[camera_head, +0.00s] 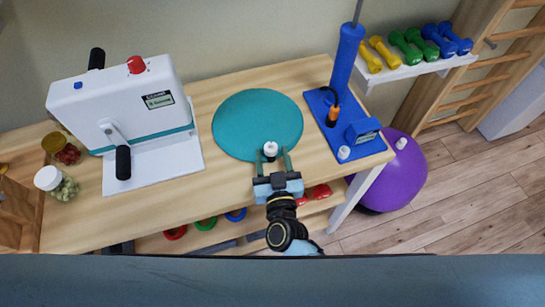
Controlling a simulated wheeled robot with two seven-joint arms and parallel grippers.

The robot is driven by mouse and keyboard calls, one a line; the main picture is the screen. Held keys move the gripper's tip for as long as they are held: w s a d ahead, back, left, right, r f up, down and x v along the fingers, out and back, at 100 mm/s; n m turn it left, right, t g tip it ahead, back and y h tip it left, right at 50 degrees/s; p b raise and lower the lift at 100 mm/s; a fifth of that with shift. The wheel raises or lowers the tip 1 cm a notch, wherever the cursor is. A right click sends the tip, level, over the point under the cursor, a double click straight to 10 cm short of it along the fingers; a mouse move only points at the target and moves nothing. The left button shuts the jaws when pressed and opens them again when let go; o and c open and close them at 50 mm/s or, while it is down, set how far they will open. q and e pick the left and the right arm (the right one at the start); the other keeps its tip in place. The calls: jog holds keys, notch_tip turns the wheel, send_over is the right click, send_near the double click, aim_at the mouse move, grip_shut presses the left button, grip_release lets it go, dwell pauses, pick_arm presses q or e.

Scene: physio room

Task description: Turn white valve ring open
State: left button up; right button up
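A round teal cushion (240,120) lies flat on the wooden table. A small white valve ring (270,149) stands at the cushion's front right edge. My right gripper (272,157) points away from me at the front edge of the cushion. Its two fingers are apart, one on each side of the white valve ring, which shows between and slightly beyond the tips. I see a gap beside the ring, so it does not look gripped. My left gripper is not in view.
A blue pump (346,60) with a small white cap (344,153) stands right of the cushion. A white machine (125,107) with a crank stands left. Jars (55,182) sit at the far left. A purple ball (400,178) is on the floor, right. Dumbbells (405,50) lie on a shelf.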

jog(key=c, duration=0.9)
jog(key=shift+o, duration=0.2)
jog(key=shift+d+n+y+p, duration=0.15)
jog(key=shift+n+y+p, duration=0.15)
jog(key=shift+n+y, duration=0.45)
jog(key=shift+w+d+n+g+y, duration=0.15)
jog(key=shift+n+g+y, duration=0.65)
jog(key=shift+y, duration=0.85)
jog(key=o, duration=1)
jog(key=v, duration=1.3)
jog(key=shift+s+d+p, duration=0.1)
jog(key=shift+s+p, duration=0.15)
jog(key=shift+p, duration=0.1)
